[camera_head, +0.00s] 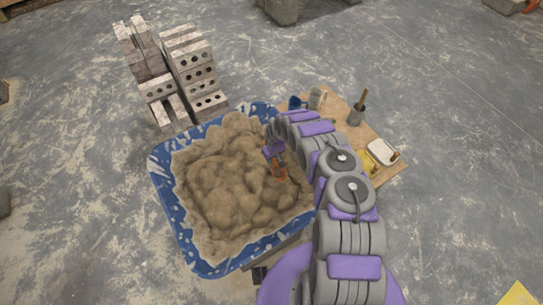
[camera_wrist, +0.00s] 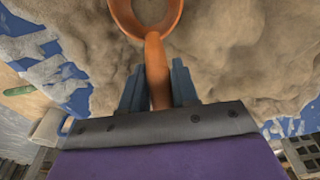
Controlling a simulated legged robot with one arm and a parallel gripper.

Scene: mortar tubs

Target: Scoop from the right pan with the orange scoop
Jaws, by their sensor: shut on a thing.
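One blue tub (camera_head: 166,195), speckled white, stands in the middle of the head view, heaped with lumpy brown mortar (camera_head: 230,175). No second pan shows. My gripper (camera_wrist: 157,82) is shut on the handle of the orange scoop (camera_wrist: 158,62). In the head view my gripper (camera_head: 274,152) is over the right part of the tub, with the scoop (camera_head: 280,170) below it against the mortar. In the wrist view the scoop's round rim is at the top edge, with mortar behind it. I cannot tell whether the scoop touches the mortar or holds any.
A wooden board (camera_head: 386,174) with a cup holding a tool (camera_head: 356,113), a white-topped tray (camera_head: 383,151) and small items lies right of the tub, partly behind my arm. Stacked bricks (camera_head: 190,65) stand behind the tub. The grey floor at left is mostly clear.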

